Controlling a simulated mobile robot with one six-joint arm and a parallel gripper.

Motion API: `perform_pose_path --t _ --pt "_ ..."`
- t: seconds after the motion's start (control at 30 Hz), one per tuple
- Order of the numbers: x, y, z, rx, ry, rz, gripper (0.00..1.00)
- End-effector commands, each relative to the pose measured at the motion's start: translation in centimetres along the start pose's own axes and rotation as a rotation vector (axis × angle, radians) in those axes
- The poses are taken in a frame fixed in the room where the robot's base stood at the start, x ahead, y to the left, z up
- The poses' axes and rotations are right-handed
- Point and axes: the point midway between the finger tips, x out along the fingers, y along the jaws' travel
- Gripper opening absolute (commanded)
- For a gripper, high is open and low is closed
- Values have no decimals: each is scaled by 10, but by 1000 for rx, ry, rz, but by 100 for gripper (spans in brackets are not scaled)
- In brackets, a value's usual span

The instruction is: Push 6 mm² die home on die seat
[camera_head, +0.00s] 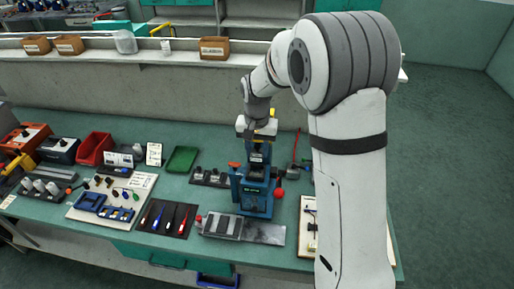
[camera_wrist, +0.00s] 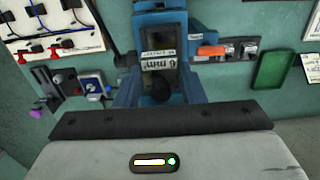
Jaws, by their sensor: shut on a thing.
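The 6 mm² die (camera_wrist: 162,62) is a dark block with a white "6 mm²" label. It sits within the blue frame of the press (camera_wrist: 128,92), and its dark knob shows below the label in the wrist view. In the head view the press (camera_head: 255,200) stands at the middle of the bench, with the dark die (camera_head: 257,160) at its top. My gripper (camera_head: 257,142) points down right over the press and is shut on the die. The fingertips are mostly hidden. The die seat is hidden under the die, so I cannot tell whether the die is fully down.
A dark rack with small dies (camera_head: 209,178) stands left of the press, with a green tray (camera_head: 182,159) beyond. A grey metal plate (camera_head: 262,233) lies in front. A screwdriver mat (camera_head: 167,218) and a board with blue parts (camera_head: 110,198) lie further left. A red knob (camera_head: 279,192) sticks out on the right.

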Motion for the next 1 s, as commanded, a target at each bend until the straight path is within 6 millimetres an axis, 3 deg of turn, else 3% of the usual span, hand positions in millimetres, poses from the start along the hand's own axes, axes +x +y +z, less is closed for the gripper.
perform_pose_path --t 0.27,0.63,1.0 --pt "14 -5 3 -12 -1 0 5" --pt "49 -7 4 -17 -1 1 5" --pt "53 -8 4 -18 0 0 5"
